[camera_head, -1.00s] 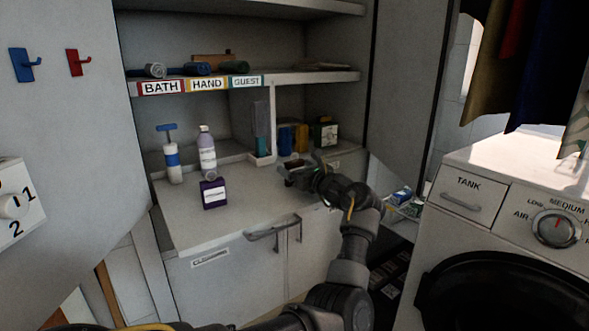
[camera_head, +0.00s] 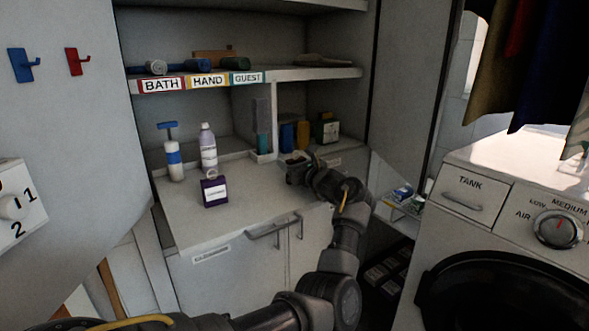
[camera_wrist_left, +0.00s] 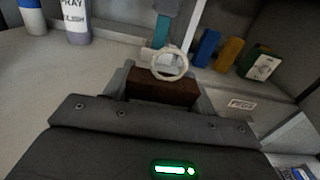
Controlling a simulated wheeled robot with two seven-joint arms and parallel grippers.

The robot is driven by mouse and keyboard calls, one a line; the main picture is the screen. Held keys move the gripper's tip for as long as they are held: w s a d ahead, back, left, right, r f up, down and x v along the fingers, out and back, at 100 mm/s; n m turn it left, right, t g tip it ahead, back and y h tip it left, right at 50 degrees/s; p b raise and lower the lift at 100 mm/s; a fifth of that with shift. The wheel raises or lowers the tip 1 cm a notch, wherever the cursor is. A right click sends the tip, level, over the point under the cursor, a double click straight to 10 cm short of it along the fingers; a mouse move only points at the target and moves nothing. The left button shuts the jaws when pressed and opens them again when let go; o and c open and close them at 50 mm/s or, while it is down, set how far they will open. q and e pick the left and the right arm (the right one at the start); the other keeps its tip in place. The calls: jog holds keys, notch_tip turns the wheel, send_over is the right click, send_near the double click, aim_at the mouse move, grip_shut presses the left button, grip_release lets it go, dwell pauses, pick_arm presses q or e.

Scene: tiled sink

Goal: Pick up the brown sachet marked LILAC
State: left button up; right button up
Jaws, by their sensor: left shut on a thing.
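My left gripper (camera_head: 294,168) is over the back right part of the white counter, in front of the cubbies. In the left wrist view it is shut on a brown sachet (camera_wrist_left: 163,91) with a pale ring (camera_wrist_left: 169,63) on top, held between its two fingers. No lettering on the sachet can be read, so I cannot tell whether it is marked LILAC. In the head view the gripper mostly hides the sachet. My right gripper is not in view.
A purple box (camera_head: 214,191) with a white label, a spray bottle (camera_head: 208,151) and a blue-topped pump bottle (camera_head: 173,160) stand on the counter to the left. Blue (camera_head: 287,137), yellow (camera_head: 302,135) and green (camera_head: 326,131) items stand in the right cubby. The counter's front is clear.

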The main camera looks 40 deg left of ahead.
pick_arm(q)
jog(key=shift+r, duration=0.5)
notch_tip(320, 180, up, 2)
jog(key=shift+r, duration=0.15)
jog(key=s+d+r, duration=0.8)
jog(key=d+r, duration=0.1)
jog(key=d, duration=0.2)
jog(key=shift+d+r+b, duration=0.35)
jog(key=shift+r, duration=0.05)
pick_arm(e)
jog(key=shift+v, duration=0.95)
